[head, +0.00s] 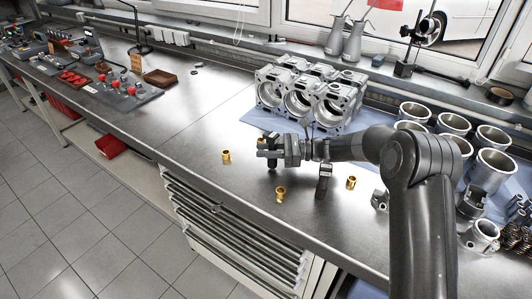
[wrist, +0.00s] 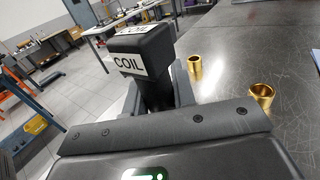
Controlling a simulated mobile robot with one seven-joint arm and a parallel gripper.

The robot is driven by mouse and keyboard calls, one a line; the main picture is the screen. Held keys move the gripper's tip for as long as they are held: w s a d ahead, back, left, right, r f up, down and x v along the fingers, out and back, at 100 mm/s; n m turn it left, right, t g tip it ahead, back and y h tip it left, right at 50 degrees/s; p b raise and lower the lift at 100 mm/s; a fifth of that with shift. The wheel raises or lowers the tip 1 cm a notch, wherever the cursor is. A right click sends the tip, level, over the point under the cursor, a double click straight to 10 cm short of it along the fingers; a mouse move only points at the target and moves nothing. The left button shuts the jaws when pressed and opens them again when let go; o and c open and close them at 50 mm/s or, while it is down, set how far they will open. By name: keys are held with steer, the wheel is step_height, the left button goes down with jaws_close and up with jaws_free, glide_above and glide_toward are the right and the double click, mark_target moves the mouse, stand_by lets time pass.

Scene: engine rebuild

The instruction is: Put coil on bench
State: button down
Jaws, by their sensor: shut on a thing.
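A black coil with a white "COIL" label (wrist: 130,64) is between the fingers of my gripper (wrist: 158,95) in the wrist view. In the head view my gripper (head: 268,151) is shut on this coil (head: 272,163) over the front middle of the metal bench (head: 215,112). I cannot tell whether the coil's lower end touches the bench. A second black, coil-like part (head: 323,182) stands upright on the bench, just right of my gripper and near the front edge.
Brass bushings stand around my gripper: one left (head: 226,156), one in front (head: 280,194), one right (head: 351,182). An engine block (head: 310,98) sits behind on a blue mat. Several metal cylinder sleeves (head: 494,166) stand at right. The bench left of the block is largely clear.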

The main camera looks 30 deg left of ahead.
steer(key=shift+f, duration=0.55)
steer(key=shift+f, duration=0.15)
steer(key=c, duration=1.2)
jaws_free()
steer(key=v, duration=1.2)
